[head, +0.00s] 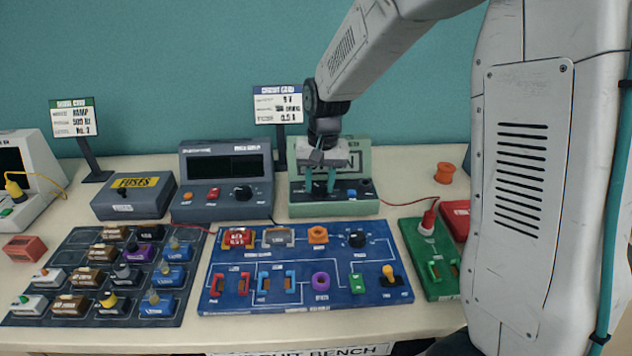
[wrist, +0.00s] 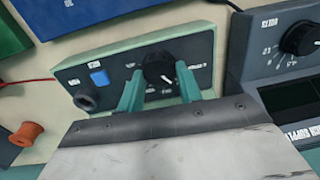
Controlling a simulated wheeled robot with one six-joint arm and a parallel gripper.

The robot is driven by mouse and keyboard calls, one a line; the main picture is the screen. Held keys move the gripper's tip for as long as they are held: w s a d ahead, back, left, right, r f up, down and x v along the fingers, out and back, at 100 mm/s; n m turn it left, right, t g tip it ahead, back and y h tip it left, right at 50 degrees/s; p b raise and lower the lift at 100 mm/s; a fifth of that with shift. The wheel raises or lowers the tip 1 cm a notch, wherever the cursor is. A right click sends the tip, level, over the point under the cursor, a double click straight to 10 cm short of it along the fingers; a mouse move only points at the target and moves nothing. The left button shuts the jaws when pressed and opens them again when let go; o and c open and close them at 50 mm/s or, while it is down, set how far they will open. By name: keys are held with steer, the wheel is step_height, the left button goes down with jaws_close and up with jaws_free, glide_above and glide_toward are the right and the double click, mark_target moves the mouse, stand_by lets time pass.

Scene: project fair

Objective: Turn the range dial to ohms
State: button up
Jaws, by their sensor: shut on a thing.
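My gripper (head: 320,183) reaches down over the meter's front. In the wrist view my gripper's (wrist: 160,84) two teal fingers are shut on the dial, one on each side. The fingers hide the dial in the head view and cover some labels.
A blue button (wrist: 98,77) and a dark round socket (wrist: 86,98) sit beside the dial. The blue circuit board (head: 255,303) lies in front. An orange spool (head: 444,173) stands to the right.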

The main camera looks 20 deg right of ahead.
mark_target(320, 185)
steer(key=shift+w+a+r, duration=0.15)
steer(key=shift+w, duration=0.05)
stand_by(0.4)
steer(key=o, duration=0.9)
steer(key=shift+o, duration=0.5)
steer(key=shift+s, duration=0.1)
steer(key=r, duration=0.7)
steer(key=shift+d+r, duration=0.25)
steer(key=shift+r, duration=0.1)
steer(key=shift+s+n, duration=0.1)
steer(key=shift+n, duration=0.2)
